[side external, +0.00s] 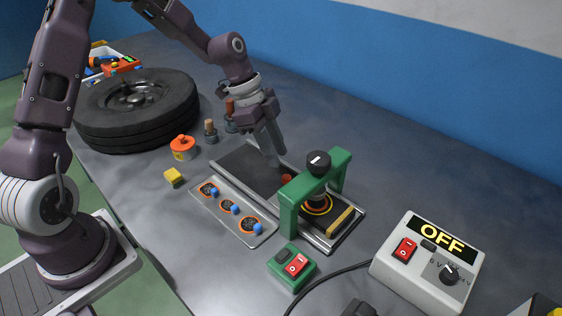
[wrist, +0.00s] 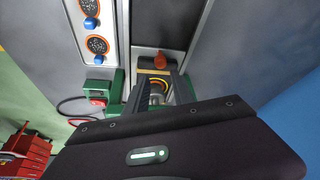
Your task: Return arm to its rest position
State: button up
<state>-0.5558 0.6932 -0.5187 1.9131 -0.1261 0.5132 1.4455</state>
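My arm stretches over the bench from the left in the side external view. My gripper (side external: 270,150) points down above the black plate of the metal tray (side external: 240,165), just left of the green press frame (side external: 290,215). In the wrist view its two dark fingers (wrist: 159,92) stand apart with a gap between them, and nothing is seen held. A small red piece (side external: 287,178) sits beside the press frame; a red-orange piece (wrist: 160,61) shows beyond the fingertips in the wrist view. The gripper body hides much of the lower wrist view.
A black tire (side external: 135,110), orange pot (side external: 183,147) and yellow cube (side external: 173,177) lie left. A panel with blue knobs (side external: 232,210) is in front. A green switch box (side external: 292,266) and a control box reading OFF (side external: 428,265) stand right.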

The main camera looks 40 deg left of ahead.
jog(key=shift+r, duration=0.1)
jog(key=s+r+n+t+y, duration=0.2)
jog(key=s+r+n+y, duration=0.35)
jog(key=s+r, duration=0.9)
jog(key=s+r+n+t+h, duration=0.1)
jog(key=s+r+n, duration=0.1)
jog(key=s+n, duration=0.6)
jog(key=s, duration=0.4)
jog(key=shift+s+a+r+t, duration=0.2)
jog(key=shift+s+t, duration=0.1)
jog(key=shift+t, duration=0.1)
dwell(0.6)
